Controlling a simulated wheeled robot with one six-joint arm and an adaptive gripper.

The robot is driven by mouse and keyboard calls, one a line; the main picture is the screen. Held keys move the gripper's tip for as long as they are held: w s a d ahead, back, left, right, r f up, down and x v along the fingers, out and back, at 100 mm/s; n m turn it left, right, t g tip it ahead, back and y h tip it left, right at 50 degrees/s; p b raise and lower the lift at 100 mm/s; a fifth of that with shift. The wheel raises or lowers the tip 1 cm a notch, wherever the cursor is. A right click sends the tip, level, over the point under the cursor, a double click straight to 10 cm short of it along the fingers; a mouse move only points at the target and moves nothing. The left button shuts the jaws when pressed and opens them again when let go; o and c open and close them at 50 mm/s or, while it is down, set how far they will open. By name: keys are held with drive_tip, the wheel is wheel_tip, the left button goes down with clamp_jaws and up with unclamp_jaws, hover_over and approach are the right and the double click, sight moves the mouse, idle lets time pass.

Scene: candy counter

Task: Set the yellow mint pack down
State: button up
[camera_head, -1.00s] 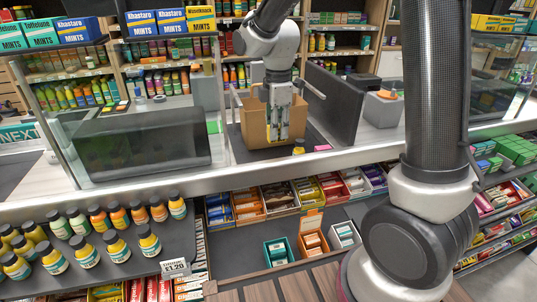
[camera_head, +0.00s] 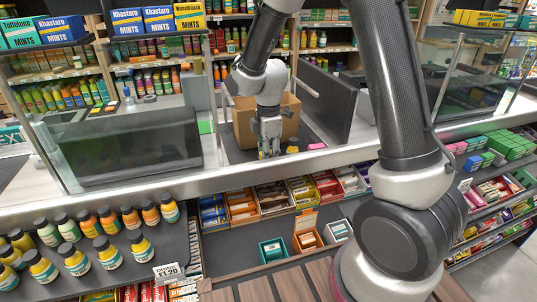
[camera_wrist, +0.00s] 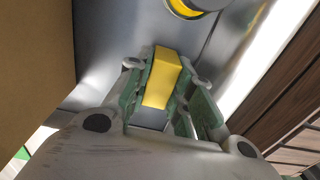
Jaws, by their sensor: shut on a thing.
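The yellow mint pack (camera_wrist: 162,80) is a small plain yellow block between the green-padded fingers in the wrist view. My gripper (camera_head: 269,153) is shut on it, low over the dark counter surface (camera_head: 243,156) in front of the cardboard box. In the head view the pack is mostly hidden by the fingers. I cannot tell whether its underside touches the counter.
The open cardboard box (camera_head: 243,125) stands just behind my gripper. A small bottle (camera_head: 293,146) and a pink item (camera_head: 317,146) lie to its right. A dark screen (camera_head: 325,100) stands farther right. Candy trays (camera_head: 272,201) sit below the counter's front edge.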

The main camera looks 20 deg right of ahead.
drive_tip(key=shift+f, duration=0.15)
drive_tip(key=o, duration=0.6)
drive_tip(key=shift+o, duration=0.2)
wheel_tip(320, 180, up, 12)
drive_tip(key=s+d+r+m+t, duration=0.1)
drive_tip(key=s+d+r+m, duration=0.4)
drive_tip(key=s+d+r, duration=0.1)
drive_tip(key=s+d+r+m+t, duration=0.1)
drive_tip(key=s+d+r+m, duration=0.1)
drive_tip(key=s+d+m, duration=0.2)
drive_tip(key=s+d+r+m+t, duration=0.1)
drive_tip(key=s+d+m+t, duration=0.1)
drive_tip(key=s+d+m, duration=0.3)
drive_tip(key=s+m, duration=0.4)
drive_tip(key=s, duration=0.4)
drive_tip(key=shift+r, duration=0.4)
